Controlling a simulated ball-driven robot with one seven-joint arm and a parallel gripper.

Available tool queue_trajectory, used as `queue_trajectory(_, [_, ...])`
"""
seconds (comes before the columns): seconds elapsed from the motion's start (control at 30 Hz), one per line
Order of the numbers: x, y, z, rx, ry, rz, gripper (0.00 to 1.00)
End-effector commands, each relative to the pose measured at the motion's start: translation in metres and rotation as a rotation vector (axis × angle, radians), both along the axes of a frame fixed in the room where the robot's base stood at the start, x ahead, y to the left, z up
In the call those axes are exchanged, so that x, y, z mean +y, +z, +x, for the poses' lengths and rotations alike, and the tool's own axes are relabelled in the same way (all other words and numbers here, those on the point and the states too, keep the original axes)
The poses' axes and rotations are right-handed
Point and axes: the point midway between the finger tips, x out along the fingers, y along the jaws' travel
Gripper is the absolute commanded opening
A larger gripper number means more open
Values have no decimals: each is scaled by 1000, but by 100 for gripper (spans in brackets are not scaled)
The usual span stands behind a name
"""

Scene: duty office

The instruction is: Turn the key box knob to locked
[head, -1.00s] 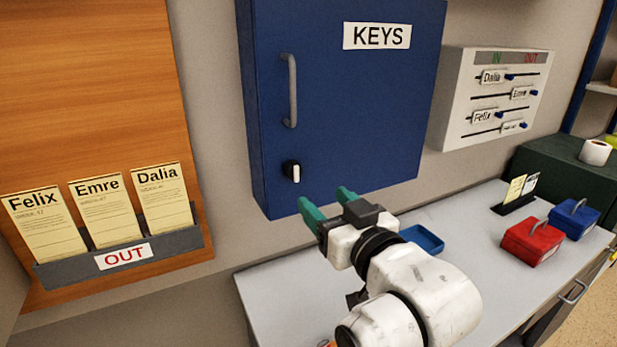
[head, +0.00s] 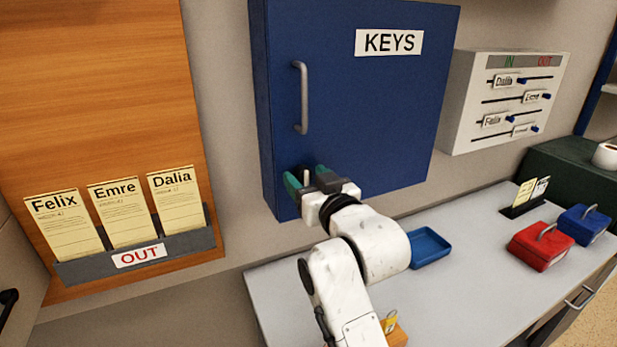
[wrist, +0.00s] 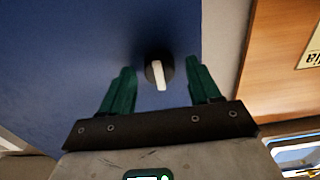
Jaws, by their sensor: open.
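The blue key box (head: 370,110) hangs on the wall with its door shut and a white KEYS label. Its knob (wrist: 158,72), black with a white bar, shows in the wrist view just beyond my fingertips and between their lines. The bar stands nearly upright there, slightly tilted. In the head view my gripper (head: 306,180) is at the lower left of the door and mostly hides the knob. My gripper, with green fingers, also shows in the wrist view (wrist: 160,85); it is open and empty, one finger on each side of the knob, apart from it.
A grey door handle (head: 301,98) stands out above the knob. The OUT card rack (head: 140,258) is on a wooden board at left. An IN/OUT slider board (head: 508,100) is at right. Below are a blue tray (head: 428,247) and a red box (head: 540,246) on the grey desk.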

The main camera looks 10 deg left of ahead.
Motion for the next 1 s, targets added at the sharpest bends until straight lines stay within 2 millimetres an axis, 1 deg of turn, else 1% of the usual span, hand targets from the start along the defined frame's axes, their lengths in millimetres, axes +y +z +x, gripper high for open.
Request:
queue_trajectory(0.2, [0, 0, 0, 0, 0, 0, 62])
queue_trajectory(0.23, [0, 0, 0, 0, 0, 0, 60])
queue_trajectory(0.8, [0, 0, 0, 1, 0, -1, 6])
queue_trajectory(1.0, [0, -1, 0, -6, -1, -11, 6])
